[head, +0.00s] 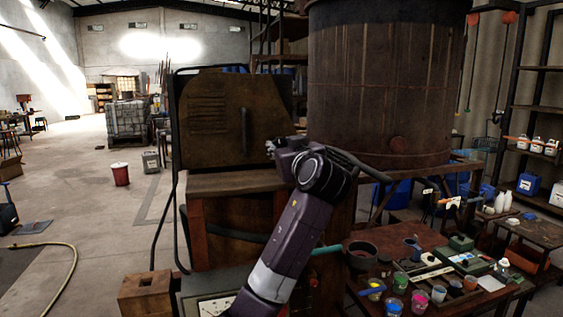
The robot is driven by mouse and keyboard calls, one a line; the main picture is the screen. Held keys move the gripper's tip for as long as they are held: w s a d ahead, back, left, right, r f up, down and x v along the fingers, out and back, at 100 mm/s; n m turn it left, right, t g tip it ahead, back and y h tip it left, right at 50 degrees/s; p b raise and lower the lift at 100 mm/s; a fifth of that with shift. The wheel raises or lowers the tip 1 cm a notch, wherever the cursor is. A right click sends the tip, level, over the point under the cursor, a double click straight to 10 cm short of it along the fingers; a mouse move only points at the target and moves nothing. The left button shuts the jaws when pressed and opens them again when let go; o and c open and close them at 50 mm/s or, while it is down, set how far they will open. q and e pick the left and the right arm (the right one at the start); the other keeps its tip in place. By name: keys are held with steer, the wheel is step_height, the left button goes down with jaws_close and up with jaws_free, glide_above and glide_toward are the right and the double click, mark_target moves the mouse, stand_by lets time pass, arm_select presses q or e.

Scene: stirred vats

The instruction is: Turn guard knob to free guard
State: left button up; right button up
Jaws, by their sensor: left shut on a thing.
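The guard (212,125) is a worn dark brown metal panel with louvre slits and an upright bar handle, standing closed in its frame left of the big vat. My left arm rises from the bottom middle, and my left gripper (271,149) is at the guard's lower right corner. It is shut on what seems to be the guard knob, which the gripper and wrist mostly hide. I cannot tell how far the knob is turned. My right gripper is not in view.
A low table (400,245) at the lower right holds paint cups and tools. A wooden block (146,292) stands at the lower left. A red bucket (120,174) sits on the open floor at left.

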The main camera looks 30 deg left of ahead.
arm_select(q)
steer(key=n+b, duration=0.3)
steer(key=b, duration=0.1)
steer(key=shift+f+n, duration=0.3)
steer(key=shift+n, duration=0.1)
steer(key=n+b, duration=0.2)
steer(key=shift+r+n+b, duration=0.1)
steer(key=shift+n+b, duration=0.25)
steer(key=shift+n, duration=0.05)
steer(key=n+b, duration=0.1)
steer(key=n, duration=0.2)
steer(key=shift+r+n+b, duration=0.1)
steer(key=shift+n+b, duration=0.2)
steer(key=shift+b, duration=0.05)
steer(key=shift+r+n+b, duration=0.1)
steer(key=shift+n+b, duration=0.3)
steer(key=shift+n, duration=1.8)
steer(key=o, duration=1.1)
steer(key=shift+a, duration=0.1)
steer(key=shift+o, duration=0.2)
